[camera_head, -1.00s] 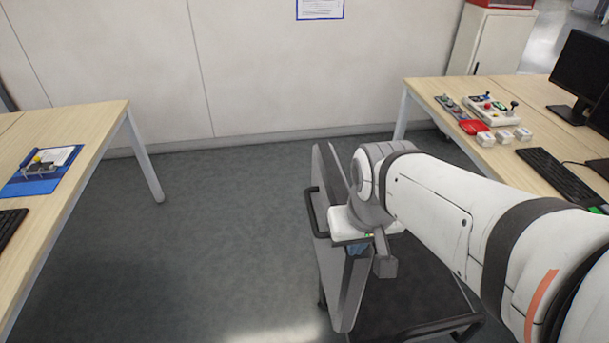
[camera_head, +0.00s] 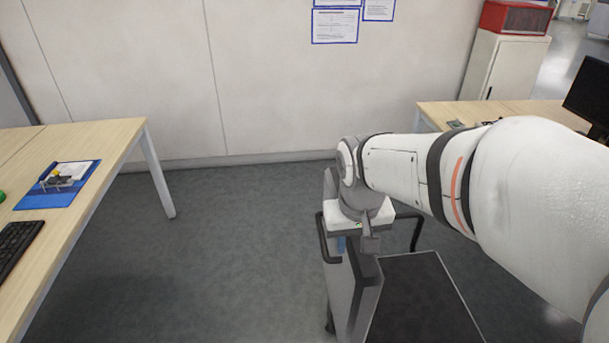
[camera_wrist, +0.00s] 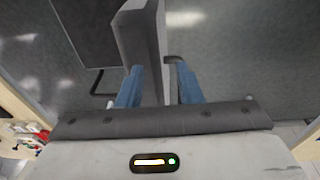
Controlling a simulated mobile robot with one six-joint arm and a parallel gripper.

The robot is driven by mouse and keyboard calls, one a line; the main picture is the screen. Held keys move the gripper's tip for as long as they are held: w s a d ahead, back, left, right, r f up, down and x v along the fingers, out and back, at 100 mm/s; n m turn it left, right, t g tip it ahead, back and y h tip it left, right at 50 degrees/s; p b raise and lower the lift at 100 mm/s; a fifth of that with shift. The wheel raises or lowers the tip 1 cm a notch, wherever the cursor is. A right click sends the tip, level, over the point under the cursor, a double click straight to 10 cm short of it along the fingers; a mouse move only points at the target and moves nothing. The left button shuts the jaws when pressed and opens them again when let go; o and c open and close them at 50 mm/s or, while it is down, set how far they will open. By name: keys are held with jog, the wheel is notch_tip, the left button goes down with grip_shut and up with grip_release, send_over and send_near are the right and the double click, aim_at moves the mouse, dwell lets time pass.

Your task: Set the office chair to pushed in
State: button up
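No office chair can be made out in these views. A grey upright panel (camera_head: 367,285) of a trolley stands under my gripper (camera_head: 354,246), with a dark flat platform (camera_head: 425,300) to its right. In the wrist view, the two blue fingers of my gripper (camera_wrist: 158,70) are apart, with the panel's edge (camera_wrist: 152,60) between them. The left finger is close to the panel or touching it; a gap shows beside the right finger. A dark handle bar (camera_head: 322,240) shows at the panel's left side. My arm hides part of the trolley.
A wooden desk (camera_head: 105,150) with a blue folder (camera_head: 58,187) and keyboard (camera_head: 18,240) stands at left. Another desk (camera_head: 450,112) with a monitor (camera_head: 590,95) is at right, partly behind my arm. Grey floor (camera_head: 220,250) between the left desk and trolley is clear.

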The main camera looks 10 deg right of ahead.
jog(key=shift+o, duration=0.5)
jog(key=w+a+f+g+h+p, duration=0.1)
jog(key=w+a, duration=0.1)
jog(key=w, duration=0.6)
jog(key=shift+w+a+f, duration=0.3)
jog(key=shift+w+f, duration=0.05)
jog(key=p, duration=0.1)
send_near(322, 236)
jog(key=shift+g+h, duration=0.3)
jog(key=shift+g, duration=0.1)
jog(key=f, duration=0.5)
jog(key=d+f, duration=0.1)
jog(key=f, duration=0.2)
jog(key=shift+w+f+p, duration=0.15)
jog(key=shift+w+p, duration=0.15)
jog(key=shift+p, duration=0.1)
jog(key=shift+c, duration=0.4)
grip_shut()
